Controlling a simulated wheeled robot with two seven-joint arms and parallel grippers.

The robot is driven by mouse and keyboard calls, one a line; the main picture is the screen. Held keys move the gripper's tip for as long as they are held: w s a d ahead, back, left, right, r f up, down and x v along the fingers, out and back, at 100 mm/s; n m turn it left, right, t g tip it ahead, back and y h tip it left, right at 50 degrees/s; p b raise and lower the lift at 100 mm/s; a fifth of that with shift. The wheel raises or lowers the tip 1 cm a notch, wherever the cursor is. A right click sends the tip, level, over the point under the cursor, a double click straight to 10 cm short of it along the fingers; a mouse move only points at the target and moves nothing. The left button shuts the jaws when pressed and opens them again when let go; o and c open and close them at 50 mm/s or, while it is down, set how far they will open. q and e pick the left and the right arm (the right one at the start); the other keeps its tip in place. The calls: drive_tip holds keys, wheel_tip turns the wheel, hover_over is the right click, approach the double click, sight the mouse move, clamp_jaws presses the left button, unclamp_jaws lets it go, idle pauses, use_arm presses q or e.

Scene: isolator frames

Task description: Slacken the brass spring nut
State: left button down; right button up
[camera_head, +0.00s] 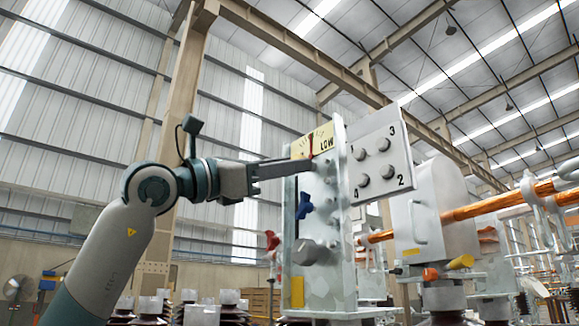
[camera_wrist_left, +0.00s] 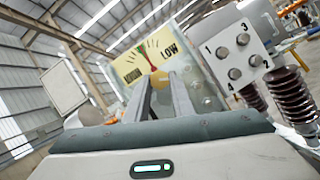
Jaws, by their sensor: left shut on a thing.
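My left gripper (camera_head: 306,163) reaches in from the left to the upper part of an upright pale metal frame (camera_head: 335,275), just below a yellow gauge plate (camera_head: 325,141) marked LOW. In the left wrist view, the two fingers of my left gripper (camera_wrist_left: 162,80) point at the gauge (camera_wrist_left: 148,57), whose red pointer stands near the middle. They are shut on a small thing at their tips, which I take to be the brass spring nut. The fingers mostly hide it, and its outline is not clear. My right gripper is not in view.
A plate (camera_head: 383,155) with bolts numbered 1 to 4 stands right of the gauge. Below my fingers are a blue handle (camera_head: 304,206) and a large hex bolt (camera_head: 307,252). A red knob (camera_head: 271,241) is left of the frame. Copper bars (camera_head: 500,200) run at the right.

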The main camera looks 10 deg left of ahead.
use_arm(q)
drive_tip(key=shift+w+d+f, duration=0.1)
drive_tip(key=shift+f, duration=0.05)
drive_tip(key=c, duration=1.5)
unclamp_jaws()
drive_tip(key=shift+a, duration=0.2)
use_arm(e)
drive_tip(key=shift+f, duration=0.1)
use_arm(q)
drive_tip(key=shift+b+v, duration=1.5)
drive_tip(key=shift+v, duration=7.15)
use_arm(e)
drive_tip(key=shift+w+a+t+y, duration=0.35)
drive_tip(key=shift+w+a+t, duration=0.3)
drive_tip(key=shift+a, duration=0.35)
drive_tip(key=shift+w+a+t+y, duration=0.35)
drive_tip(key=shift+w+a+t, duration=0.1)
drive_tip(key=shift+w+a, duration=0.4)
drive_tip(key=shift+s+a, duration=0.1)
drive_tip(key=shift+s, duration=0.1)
